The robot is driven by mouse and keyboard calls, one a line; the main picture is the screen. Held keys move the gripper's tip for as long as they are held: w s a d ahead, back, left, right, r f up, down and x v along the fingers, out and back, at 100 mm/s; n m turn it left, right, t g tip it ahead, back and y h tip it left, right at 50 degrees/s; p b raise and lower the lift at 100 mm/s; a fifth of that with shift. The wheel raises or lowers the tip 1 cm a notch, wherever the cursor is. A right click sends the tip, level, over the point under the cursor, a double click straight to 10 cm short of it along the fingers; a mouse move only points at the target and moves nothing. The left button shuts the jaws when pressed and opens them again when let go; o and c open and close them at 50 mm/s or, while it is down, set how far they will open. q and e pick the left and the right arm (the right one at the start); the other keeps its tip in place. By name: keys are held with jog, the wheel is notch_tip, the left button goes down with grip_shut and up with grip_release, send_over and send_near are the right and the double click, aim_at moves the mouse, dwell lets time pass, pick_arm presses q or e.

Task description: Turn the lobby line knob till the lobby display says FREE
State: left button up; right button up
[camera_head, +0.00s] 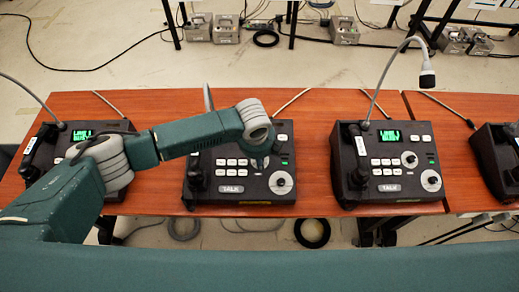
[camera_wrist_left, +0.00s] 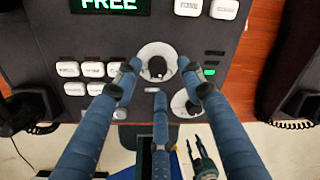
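A dark paging phone (camera_head: 215,190) stands mid-table under my left arm; a TALK label is at its front. My left gripper (camera_head: 262,160) is over its upper knob. In the left wrist view the gripper (camera_wrist_left: 160,75) has its fingers spread around that white dial with a dark knob (camera_wrist_left: 157,68); I see no grip on it. The display (camera_wrist_left: 108,4), cut by the top edge, reads FREE in green. The arm hides the display in the head view. I cannot read which line this is. A lower knob (camera_wrist_left: 187,104) is partly behind a finger.
Similar phones stand at the left (camera_head: 45,155), the right (camera_head: 345,165) with a gooseneck microphone (camera_head: 427,78), and the far right edge (camera_head: 490,150). The right phone's green display (camera_head: 390,136) is lit. Bare wooden table (camera_head: 312,115) shows between phones. Cables lie on the floor.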

pick_arm(q)
jog(key=v, duration=1)
jog(key=shift+s, duration=0.15)
jog(key=shift+d, duration=0.15)
